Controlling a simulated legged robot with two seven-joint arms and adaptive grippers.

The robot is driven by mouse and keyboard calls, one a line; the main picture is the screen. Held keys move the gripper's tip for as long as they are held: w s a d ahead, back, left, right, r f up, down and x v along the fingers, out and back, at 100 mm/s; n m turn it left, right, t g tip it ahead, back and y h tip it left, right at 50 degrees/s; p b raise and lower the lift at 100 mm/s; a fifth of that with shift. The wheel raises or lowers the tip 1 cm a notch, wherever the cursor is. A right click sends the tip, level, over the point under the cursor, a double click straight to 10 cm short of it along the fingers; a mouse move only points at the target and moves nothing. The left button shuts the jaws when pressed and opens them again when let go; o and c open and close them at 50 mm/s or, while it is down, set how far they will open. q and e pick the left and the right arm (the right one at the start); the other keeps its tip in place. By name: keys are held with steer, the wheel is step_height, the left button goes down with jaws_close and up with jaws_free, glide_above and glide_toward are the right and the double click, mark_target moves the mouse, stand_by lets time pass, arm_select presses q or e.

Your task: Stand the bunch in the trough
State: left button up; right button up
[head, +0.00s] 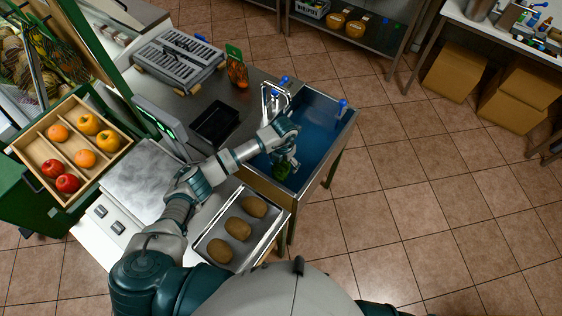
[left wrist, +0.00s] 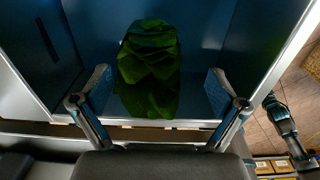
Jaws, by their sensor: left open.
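The bunch (left wrist: 148,70) is dark green and leafy. In the left wrist view it is upright in the picture, between my left gripper's two spread fingers, with gaps on both sides. In the head view the bunch (head: 281,170) shows partly, below my left gripper (head: 289,160), at the near left of the trough (head: 325,125). The trough has a blue inside and a metal rim. My left gripper (left wrist: 158,85) is open. I cannot tell whether the bunch rests on the trough's floor. A teal and grey arm, apparently my right with its gripper (left wrist: 271,100), shows small in the left wrist view.
Blue-handled taps (head: 279,85) stand at the trough's back edge. A metal tray (head: 276,222) with three brown potato-like items lies at the near left. A scale (head: 140,180) and a fruit crate (head: 38,152) stand farther left. Open tiled floor lies to the right.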

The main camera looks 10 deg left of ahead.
arm_select(q)
steer(key=shift+d, duration=0.15)
steer(key=shift+d+r, duration=0.1)
steer(key=shift+r, duration=0.2)
steer(key=r, duration=0.4)
steer(key=shift+w+a+r, duration=0.1)
steer(key=shift+a+r, duration=0.2)
steer(key=shift+a, duration=0.05)
steer(key=r, duration=0.6)
steer(key=shift+a, duration=0.25)
steer(key=shift+d+r, duration=0.15)
steer(key=shift+r, duration=0.15)
steer(key=shift+d+r, duration=0.15)
steer(key=shift+d, duration=0.2)
steer(key=shift+a, duration=0.3)
arm_select(e)
steer(key=shift+w+d, duration=0.45)
steer(key=shift+d, duration=0.25)
